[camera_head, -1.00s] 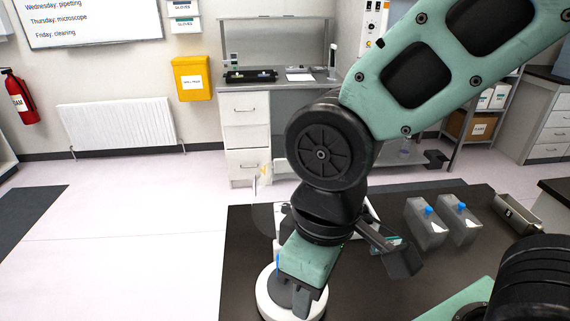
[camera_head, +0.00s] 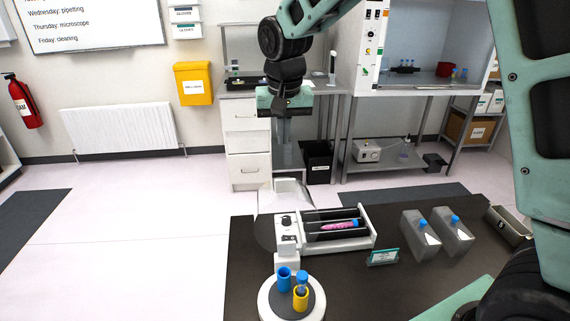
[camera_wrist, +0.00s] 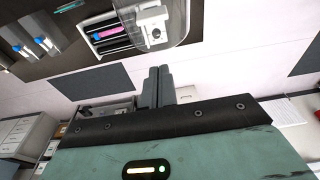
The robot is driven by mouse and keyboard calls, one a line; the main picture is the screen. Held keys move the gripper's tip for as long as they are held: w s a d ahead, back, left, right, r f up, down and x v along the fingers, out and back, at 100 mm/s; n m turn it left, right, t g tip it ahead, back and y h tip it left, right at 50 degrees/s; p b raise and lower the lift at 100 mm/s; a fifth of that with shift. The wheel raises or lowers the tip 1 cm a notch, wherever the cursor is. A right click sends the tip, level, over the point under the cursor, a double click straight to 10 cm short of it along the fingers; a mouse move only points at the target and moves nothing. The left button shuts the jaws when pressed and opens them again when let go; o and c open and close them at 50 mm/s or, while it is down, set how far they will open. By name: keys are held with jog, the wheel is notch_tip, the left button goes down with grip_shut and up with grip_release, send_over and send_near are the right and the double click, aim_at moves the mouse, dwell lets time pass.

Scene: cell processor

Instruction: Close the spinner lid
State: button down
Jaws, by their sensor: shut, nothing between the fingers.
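The spinner appears to be the white device (camera_head: 288,228) on the dark table, with a small control column and a tray to its right holding a pink tube (camera_head: 338,225). Its clear lid (camera_head: 263,218) is see-through and faint, standing raised at the left of the device. In the wrist view, the device (camera_wrist: 153,28) and the rounded clear lid (camera_wrist: 187,22) show at the top. My gripper (camera_head: 284,142) is high beyond the device, apart from the lid. In the wrist view, its fingers (camera_wrist: 160,70) are together and hold nothing.
A round white stand (camera_head: 263,303) with a blue and a yellow holder is at the front of the table (camera_head: 245,270). Open floor lies to the left.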

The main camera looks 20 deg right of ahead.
jog(key=f+p, duration=0.1)
jog(key=f, duration=0.2)
jog(key=w+f+p, duration=0.1)
jog(key=f, duration=0.2)
jog(key=f+p, duration=0.1)
jog(key=f, duration=0.2)
jog(key=shift+w+d+f, duration=0.1)
jog(key=shift+w+d, duration=0.25)
jog(key=shift+d, duration=0.05)
jog(key=shift+s+a+p, duration=0.15)
jog(key=shift+s+p, duration=0.1)
jog(key=shift+p, duration=0.25)
jog(key=shift+s+a+r+p, duration=0.15)
jog(key=shift+s+p, duration=0.1)
jog(key=shift+s, duration=0.35)
jog(key=shift+s+a+r+p, duration=0.1)
jog(key=shift+s+a+p, duration=0.1)
jog(key=shift+s, duration=0.4)
jog(key=shift+s+f, duration=0.15)
jog(key=shift+s, duration=0.15)
jog(key=shift+a+f, duration=0.1)
